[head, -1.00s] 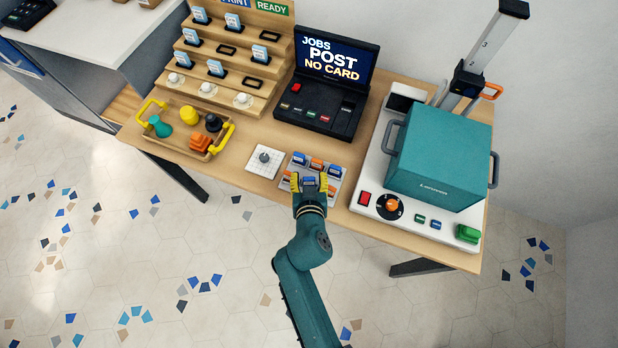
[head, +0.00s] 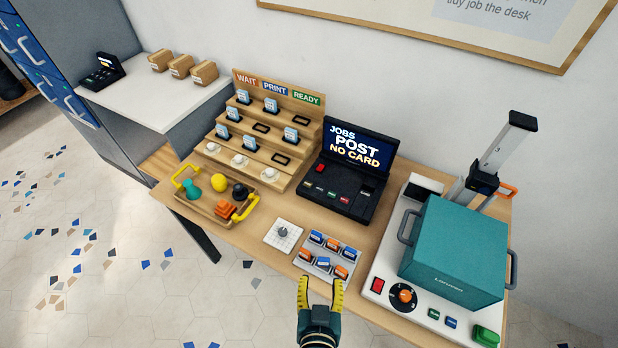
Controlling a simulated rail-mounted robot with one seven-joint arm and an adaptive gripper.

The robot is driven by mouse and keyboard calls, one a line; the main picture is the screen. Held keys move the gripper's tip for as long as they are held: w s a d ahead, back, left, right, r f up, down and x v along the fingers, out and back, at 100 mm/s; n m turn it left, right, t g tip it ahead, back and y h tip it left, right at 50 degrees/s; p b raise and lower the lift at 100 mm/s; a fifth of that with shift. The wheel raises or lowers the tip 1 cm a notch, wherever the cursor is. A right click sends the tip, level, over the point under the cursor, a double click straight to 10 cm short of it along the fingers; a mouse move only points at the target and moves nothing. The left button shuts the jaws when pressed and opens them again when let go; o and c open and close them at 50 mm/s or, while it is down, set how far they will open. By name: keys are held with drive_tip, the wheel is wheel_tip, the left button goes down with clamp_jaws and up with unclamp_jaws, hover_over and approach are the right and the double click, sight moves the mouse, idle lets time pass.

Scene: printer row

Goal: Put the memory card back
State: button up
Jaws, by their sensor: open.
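Several small blue-and-white and orange-and-white cards stand in two rows in a grey card tray (head: 356,260) near the table's front edge in the head view. A blue one (head: 323,262) is in the middle of the front row, with an orange one (head: 306,255) to its left. I cannot tell which is the task's memory card. The dark console (head: 345,185) behind the tray has a screen reading "JOBS POST NO CARD". My gripper (head: 321,283), with yellow fingers, is open in front of the tray. No object shows between its fingers.
A white gridded pad with a grey knob (head: 282,233) lies left of the tray. A teal printer box (head: 455,255) on a white base stands right. A stepped wooden rack (head: 262,150) and a wooden tray with yellow handles (head: 190,205) are left. Floor in front is open.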

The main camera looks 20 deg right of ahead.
drive_tip(key=w+r+t, duration=0.2)
drive_tip(key=w+r, duration=0.1)
drive_tip(key=r, duration=0.5)
drive_tip(key=w+r+t, duration=0.2)
drive_tip(key=w+r, duration=0.1)
drive_tip(key=r, duration=0.6)
drive_tip(key=s+a+r+n+t+y, duration=0.1)
drive_tip(key=s+r+n+t+y, duration=0.1)
drive_tip(key=r, duration=1.1)
drive_tip(key=s+a+r+n+t+y, duration=0.1)
drive_tip(key=r+t, duration=0.3)
drive_tip(key=r, duration=0.9)
drive_tip(key=shift+s+a+r+n+t+y, duration=0.3)
drive_tip(key=shift+s+a+n+y, duration=0.1)
drive_tip(key=shift+a+n+y, duration=0.4)
drive_tip(key=shift+d, duration=0.1)
wheel_tip(320, 180, up, 34)
drive_tip(key=p, duration=3.4)
